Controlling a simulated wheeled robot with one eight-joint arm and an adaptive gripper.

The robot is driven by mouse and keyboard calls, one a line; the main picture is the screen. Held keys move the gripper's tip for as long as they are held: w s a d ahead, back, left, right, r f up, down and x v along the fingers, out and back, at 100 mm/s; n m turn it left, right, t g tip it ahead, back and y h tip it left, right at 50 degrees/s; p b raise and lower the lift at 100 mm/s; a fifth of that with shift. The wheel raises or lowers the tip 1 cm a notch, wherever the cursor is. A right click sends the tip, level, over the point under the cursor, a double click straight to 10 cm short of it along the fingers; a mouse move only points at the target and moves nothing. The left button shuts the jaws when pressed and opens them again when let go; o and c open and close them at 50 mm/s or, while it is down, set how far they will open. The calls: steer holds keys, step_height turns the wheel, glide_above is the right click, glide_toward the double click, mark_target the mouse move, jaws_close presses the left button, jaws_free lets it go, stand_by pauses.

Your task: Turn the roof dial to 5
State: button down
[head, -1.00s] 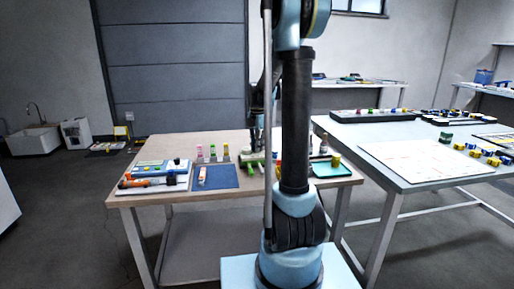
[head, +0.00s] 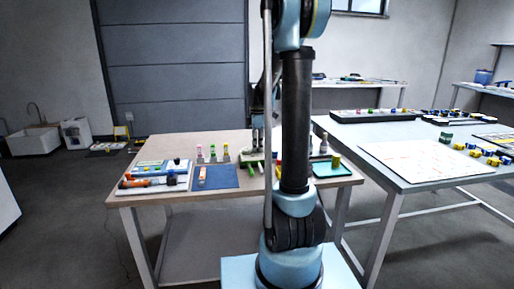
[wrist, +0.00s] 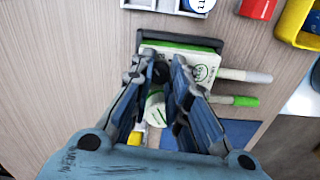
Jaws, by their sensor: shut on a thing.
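My gripper (wrist: 160,65) points down at the work table, and its two fingers are closed in on a round white-and-green piece (wrist: 155,105) between them. This piece may be the roof dial; the fingers cover much of it, and no dial number can be read. Just beyond the fingers is a white-and-green box (wrist: 203,68) with a green logo and a dark bar along its far side. In the head view my gripper (head: 258,150) is low over a green item (head: 250,158) on the table, partly behind my arm.
A white-tipped pen (wrist: 245,76) and a green-tipped pen (wrist: 240,100) lie beside the box. A teal tray (head: 330,170) is at the right.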

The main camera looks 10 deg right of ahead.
stand_by(0.3)
steer(key=c, duration=1.5)
jaws_free()
step_height(320, 180, up, 12)
steer(key=shift+w+f, duration=0.1)
